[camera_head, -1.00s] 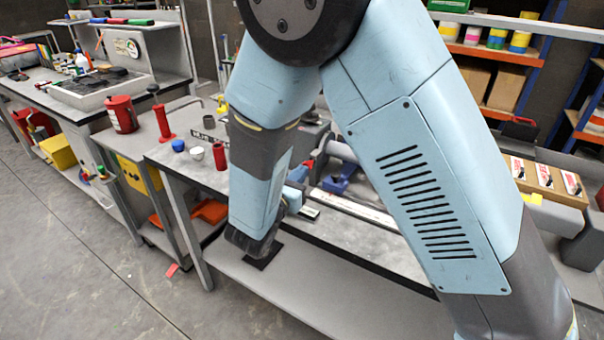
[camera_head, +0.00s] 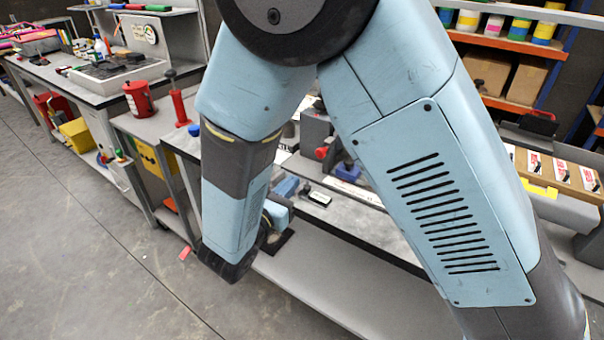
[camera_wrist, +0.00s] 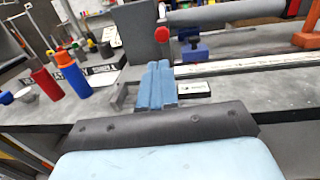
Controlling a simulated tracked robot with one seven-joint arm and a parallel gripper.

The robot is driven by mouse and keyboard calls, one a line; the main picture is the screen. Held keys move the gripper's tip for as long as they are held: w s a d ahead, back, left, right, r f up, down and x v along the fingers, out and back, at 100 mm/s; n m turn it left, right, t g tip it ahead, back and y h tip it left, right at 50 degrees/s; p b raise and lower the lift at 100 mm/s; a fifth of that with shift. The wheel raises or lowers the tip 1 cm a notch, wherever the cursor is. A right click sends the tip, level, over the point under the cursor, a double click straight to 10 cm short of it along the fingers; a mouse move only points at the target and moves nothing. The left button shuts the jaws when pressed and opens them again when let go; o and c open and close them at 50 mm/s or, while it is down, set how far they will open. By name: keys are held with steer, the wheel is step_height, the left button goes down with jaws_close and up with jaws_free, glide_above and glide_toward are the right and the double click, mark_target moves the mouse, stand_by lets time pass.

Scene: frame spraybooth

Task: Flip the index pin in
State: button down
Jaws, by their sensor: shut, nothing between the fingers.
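A red round knob (camera_wrist: 162,34) stands out in front of a grey block (camera_wrist: 147,45) in the wrist view. It also shows in the head view (camera_head: 321,153), just right of my forearm. I cannot tell for sure whether this knob belongs to the index pin; no pin shaft is clear. My gripper (camera_wrist: 158,68) points forward over the bench in the wrist view, its blue fingers shut and empty. The fingertips appear below the knob and apart from it. In the head view my arm hides much of the bench.
A blue clamp-like part (camera_wrist: 193,50) and a long pale rail (camera_wrist: 260,66) lie right of the knob. Open floor (camera_head: 90,240) lies front left.

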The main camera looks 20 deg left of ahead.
steer(key=v, duration=0.3)
steer(key=shift+s, duration=0.1)
stand_by(0.4)
steer(key=w+d+r+m+g+h, duration=0.25)
steer(key=d+m+g, duration=0.2)
steer(key=d, duration=0.45)
steer(key=w+d+r+m+g+h, duration=0.1)
steer(key=w+d+r+m+g, duration=0.15)
steer(key=d+r+m, duration=0.4)
steer(key=w+d+r+m+g+h, duration=0.1)
steer(key=w+d+m+g+h, duration=0.3)
steer(key=d, duration=0.6)
steer(key=s+d+r+m+y, duration=0.5)
steer(key=s+d+m+y, duration=0.1)
steer(key=s+d+m, duration=0.1)
steer(key=s+d+r+m+g+y, duration=0.1)
steer(key=s+d+r+m+y, duration=0.4)
steer(key=d+m, duration=0.4)
steer(key=shift+s+d+m+y, duration=0.25)
steer(key=shift+s+m+y, duration=0.4)
steer(key=shift+s+m, duration=0.3)
